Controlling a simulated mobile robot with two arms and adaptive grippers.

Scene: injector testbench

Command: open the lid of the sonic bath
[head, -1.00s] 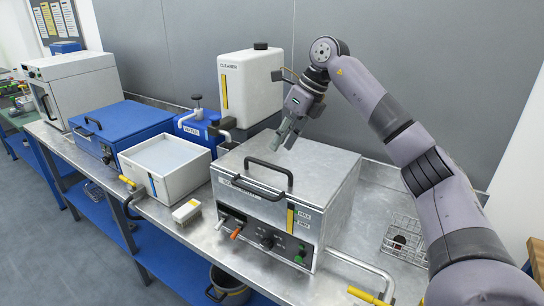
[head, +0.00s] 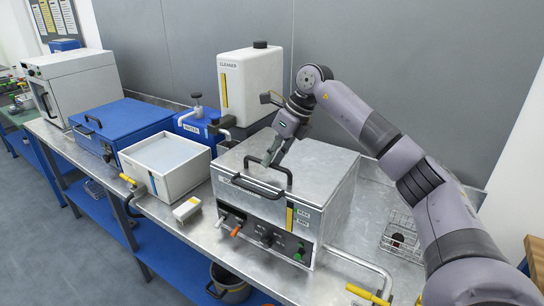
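The sonic bath appears to be the steel box (head: 335,205) in the middle of the bench, with knobs and a green button on its front; I cannot read its label clearly. Its flat steel lid (head: 318,170) is shut. A black arched handle (head: 287,173) stands on the lid near the front edge. My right gripper (head: 271,158) points down at the top bar of this handle, its fingers parted. I cannot tell whether the fingertips touch the bar. My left gripper is not in view.
A white tub (head: 178,188) and a blue lidded box (head: 125,117) stand to the left. A white cleaner canister (head: 262,85) stands behind the bath. A wire basket (head: 402,240) lies to the right. A small white box (head: 187,208) sits near the front edge.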

